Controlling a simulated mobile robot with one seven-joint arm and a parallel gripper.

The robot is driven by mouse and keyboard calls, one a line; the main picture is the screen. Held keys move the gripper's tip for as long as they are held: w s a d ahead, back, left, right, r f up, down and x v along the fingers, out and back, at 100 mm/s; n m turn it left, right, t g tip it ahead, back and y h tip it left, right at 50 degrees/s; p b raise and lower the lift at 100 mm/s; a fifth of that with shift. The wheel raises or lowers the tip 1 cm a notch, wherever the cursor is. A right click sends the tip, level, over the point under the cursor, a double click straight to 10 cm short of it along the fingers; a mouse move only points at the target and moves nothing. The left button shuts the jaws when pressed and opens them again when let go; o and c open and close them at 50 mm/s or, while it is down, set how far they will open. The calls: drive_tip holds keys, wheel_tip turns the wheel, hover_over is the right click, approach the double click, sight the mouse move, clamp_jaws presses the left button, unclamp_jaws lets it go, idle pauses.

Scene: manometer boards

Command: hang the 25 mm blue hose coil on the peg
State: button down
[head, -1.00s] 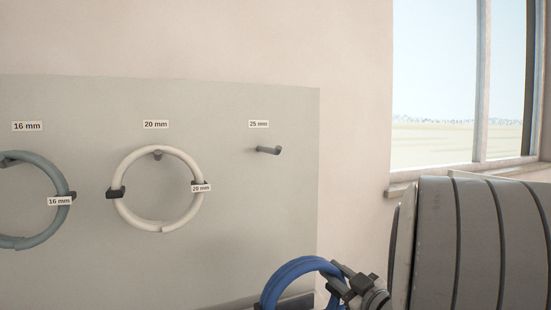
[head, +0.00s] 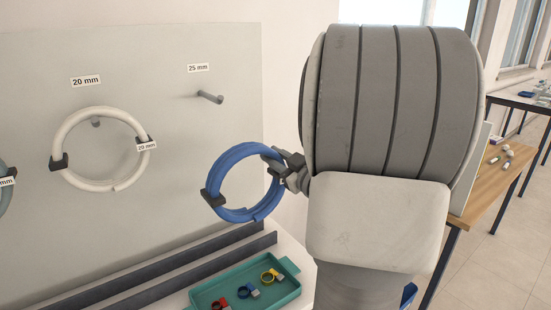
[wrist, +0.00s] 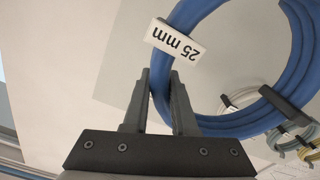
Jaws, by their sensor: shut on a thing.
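The blue hose coil (head: 243,182) is held in the air in front of the board, below and to the right of the hung white coil. My gripper (head: 287,172) is shut on its right side. In the wrist view my gripper (wrist: 160,105) grips the blue coil (wrist: 245,122) near its 25 mm tag (wrist: 175,40), which reads upside down. The bare peg (head: 210,97) sticks out of the board beside the 25 mm label (head: 198,68). It is above and left of my gripper, apart from the coil.
A white coil (head: 72,126) hangs on the 20 mm peg; a grey coil (head: 4,190) shows at the left edge. Dark rails (head: 190,262) run below the board. A green tray (head: 290,288) with small clamps sits below the blue coil. A wooden table (head: 495,180) stands at right.

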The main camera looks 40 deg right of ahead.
wheel_tip(320, 180, up, 12)
drive_tip(key=w+p, duration=0.2)
drive_tip(key=p, duration=0.8)
drive_tip(key=w+f, duration=0.2)
drive_tip(key=w, duration=1.2)
drive_tip(key=shift+d, duration=0.45)
idle(0.5)
drive_tip(key=c, duration=0.6)
unclamp_jaws()
drive_tip(key=shift+f, duration=0.1)
drive_tip(key=shift+c, duration=0.2)
drive_tip(key=shift+s, duration=0.15)
